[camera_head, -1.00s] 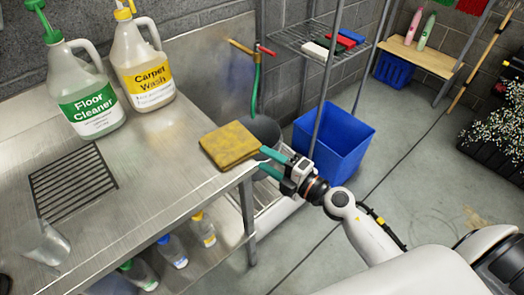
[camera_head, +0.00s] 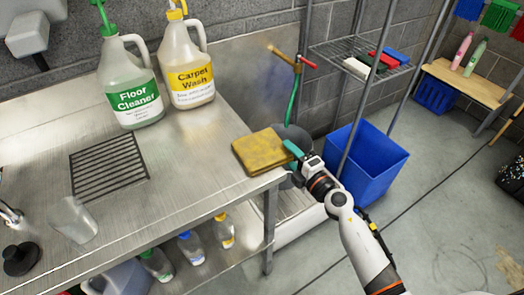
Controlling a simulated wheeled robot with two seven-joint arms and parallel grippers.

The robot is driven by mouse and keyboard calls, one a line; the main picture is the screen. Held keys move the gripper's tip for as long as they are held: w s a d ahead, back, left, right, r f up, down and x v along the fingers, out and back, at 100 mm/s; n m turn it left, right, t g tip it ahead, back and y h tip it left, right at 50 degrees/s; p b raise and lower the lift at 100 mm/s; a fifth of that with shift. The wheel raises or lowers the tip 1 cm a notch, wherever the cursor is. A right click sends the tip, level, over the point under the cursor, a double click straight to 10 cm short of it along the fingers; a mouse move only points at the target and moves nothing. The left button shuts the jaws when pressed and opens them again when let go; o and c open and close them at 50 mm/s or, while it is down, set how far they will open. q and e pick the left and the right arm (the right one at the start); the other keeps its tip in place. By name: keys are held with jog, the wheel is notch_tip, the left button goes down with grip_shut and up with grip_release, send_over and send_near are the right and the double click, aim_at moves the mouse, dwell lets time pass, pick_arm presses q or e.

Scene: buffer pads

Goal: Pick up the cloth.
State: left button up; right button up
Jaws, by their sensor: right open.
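A folded yellow-brown cloth (camera_head: 262,152) lies flat at the right corner of the steel counter (camera_head: 185,165). My right gripper (camera_head: 290,160) is at the cloth's right edge, with its green fingers pointing toward it. The jaws are open. The upper finger touches or nearly touches the cloth's edge; I cannot tell which. The other finger is mostly hidden. My left gripper is not in view.
Floor cleaner (camera_head: 128,85) and carpet wash (camera_head: 187,65) jugs stand at the counter's back. A clear cup (camera_head: 72,220) stands at the left near a drain grille (camera_head: 108,167). A blue bin (camera_head: 367,158) and wire shelf (camera_head: 350,58) are right of the counter.

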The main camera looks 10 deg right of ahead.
jog(key=shift+x, duration=0.85)
jog(key=shift+c, duration=0.6)
grip_shut()
jog(key=shift+r, duration=0.1)
notch_tip(320, 180, up, 10)
jog(key=p, duration=0.8)
